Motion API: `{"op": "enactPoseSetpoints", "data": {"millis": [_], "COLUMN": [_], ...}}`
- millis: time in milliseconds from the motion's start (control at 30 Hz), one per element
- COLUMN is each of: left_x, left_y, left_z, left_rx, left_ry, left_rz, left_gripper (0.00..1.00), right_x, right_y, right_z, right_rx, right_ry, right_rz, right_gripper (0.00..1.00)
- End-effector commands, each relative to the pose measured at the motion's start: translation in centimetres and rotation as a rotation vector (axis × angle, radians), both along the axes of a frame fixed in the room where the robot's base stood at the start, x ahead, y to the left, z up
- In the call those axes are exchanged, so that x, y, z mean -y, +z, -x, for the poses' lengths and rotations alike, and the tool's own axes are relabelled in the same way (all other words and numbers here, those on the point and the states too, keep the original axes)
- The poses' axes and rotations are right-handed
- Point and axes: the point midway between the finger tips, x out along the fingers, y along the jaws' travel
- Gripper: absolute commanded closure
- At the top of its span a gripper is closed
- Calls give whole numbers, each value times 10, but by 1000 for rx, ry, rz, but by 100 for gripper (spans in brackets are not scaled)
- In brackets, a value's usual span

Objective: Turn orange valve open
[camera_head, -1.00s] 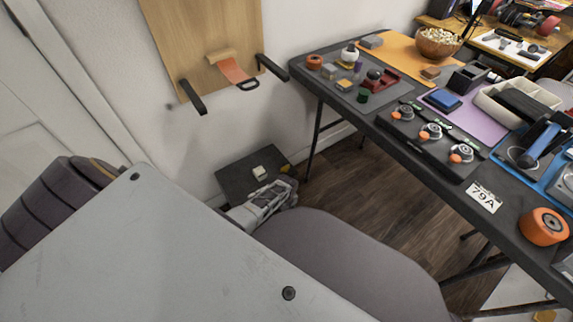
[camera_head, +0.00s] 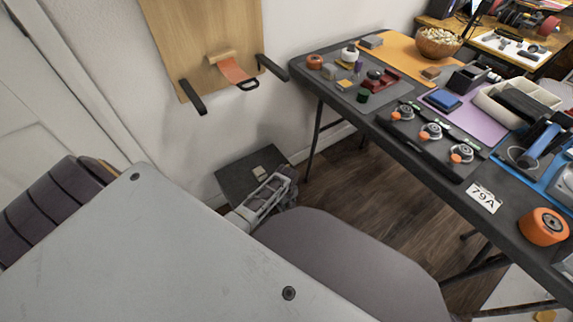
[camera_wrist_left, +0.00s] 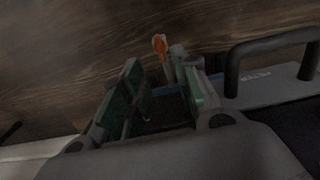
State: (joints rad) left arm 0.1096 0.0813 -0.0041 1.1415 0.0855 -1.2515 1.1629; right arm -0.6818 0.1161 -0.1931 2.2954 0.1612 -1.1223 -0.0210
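In the left wrist view an upright orange piece (camera_wrist_left: 159,46) stands beyond the fingertips, next to a grey fitting; it may be an orange valve handle. My left gripper (camera_wrist_left: 163,85) has its two green-padded fingers apart, with nothing clearly held between them. The orange piece is a little ahead of the gap. In the head view my left gripper (camera_head: 287,184) is low by the wall, beside a dark flat panel (camera_head: 236,184); its fingertips are hard to make out. Three round valves with orange handles (camera_head: 403,112) (camera_head: 431,131) (camera_head: 461,153) sit on the table's front edge. My right gripper is out of view.
A black bar handle (camera_wrist_left: 268,48) rises from a grey surface right of the fingers. The dark table (camera_head: 400,150) holds several items, including an orange roll (camera_head: 543,227). A wooden board (camera_head: 205,40) with dark brackets is on the wall. Wooden floor (camera_head: 365,185) is clear under the table.

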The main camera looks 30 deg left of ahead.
Motion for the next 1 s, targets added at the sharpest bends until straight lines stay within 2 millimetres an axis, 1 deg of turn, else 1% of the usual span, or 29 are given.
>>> {"op": "enactPoseSetpoints", "data": {"millis": [100,300,1000], "left_x": [0,0,0], "left_y": [8,14,16], "left_z": [0,1,1], "left_rx": [1,-1,1], "left_ry": [0,0,-6], "left_rz": [0,0,-1], "left_gripper": [70,70,70], "right_x": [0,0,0], "right_y": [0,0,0], "right_z": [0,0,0], "right_rx": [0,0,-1], "right_ry": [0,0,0], "right_rz": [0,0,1], "right_gripper": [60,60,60]}}
